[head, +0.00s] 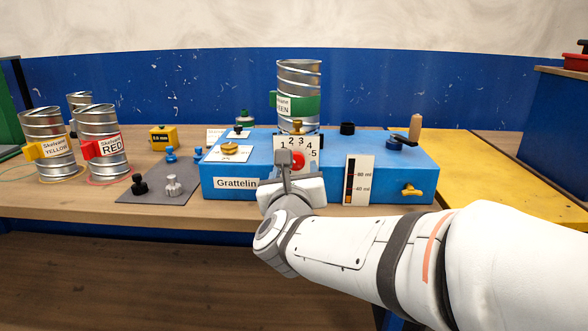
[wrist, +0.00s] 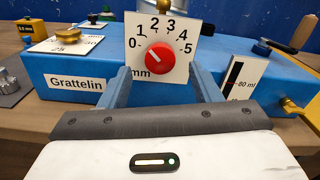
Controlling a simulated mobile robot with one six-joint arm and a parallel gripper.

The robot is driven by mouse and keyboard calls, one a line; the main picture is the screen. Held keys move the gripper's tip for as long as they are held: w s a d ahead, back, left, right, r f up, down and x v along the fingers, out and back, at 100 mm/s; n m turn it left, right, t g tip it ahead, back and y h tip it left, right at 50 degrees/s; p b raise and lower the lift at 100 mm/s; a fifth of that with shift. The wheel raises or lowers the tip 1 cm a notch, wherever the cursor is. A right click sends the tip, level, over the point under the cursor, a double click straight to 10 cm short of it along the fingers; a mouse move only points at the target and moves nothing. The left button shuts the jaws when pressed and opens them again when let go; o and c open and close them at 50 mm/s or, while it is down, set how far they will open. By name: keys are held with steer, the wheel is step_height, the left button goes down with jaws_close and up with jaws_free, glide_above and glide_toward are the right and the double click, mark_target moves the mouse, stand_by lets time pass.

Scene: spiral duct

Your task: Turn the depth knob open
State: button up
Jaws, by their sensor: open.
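The depth knob (head: 298,161) is a red round knob on a white dial plate marked 0 to 5 on the front of the blue Grattelin box (head: 225,178). In the wrist view the red knob (wrist: 160,57) has a white pointer mark slanting up and left, roughly toward 1. My gripper (head: 287,158) is in front of the dial. In the wrist view my gripper (wrist: 160,75) is open, with one finger at each side of the dial's lower part and the knob between them in the picture. Contact with the knob is not visible.
A green-labelled can (head: 299,78) stands upright above the dial. A yellow lever (head: 411,190), a crank handle (head: 415,127) and a gold knob (head: 230,149) are on the box. Yellow (head: 48,147) and red-labelled (head: 103,143) cans stand left. Loose knobs lie on a grey mat (head: 150,197).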

mark_target(295, 162)
steer(key=shift+w+d, duration=0.1)
steer(key=shift+w, duration=2.1)
steer(key=shift+c, duration=0.4)
steer(key=c, duration=0.9)
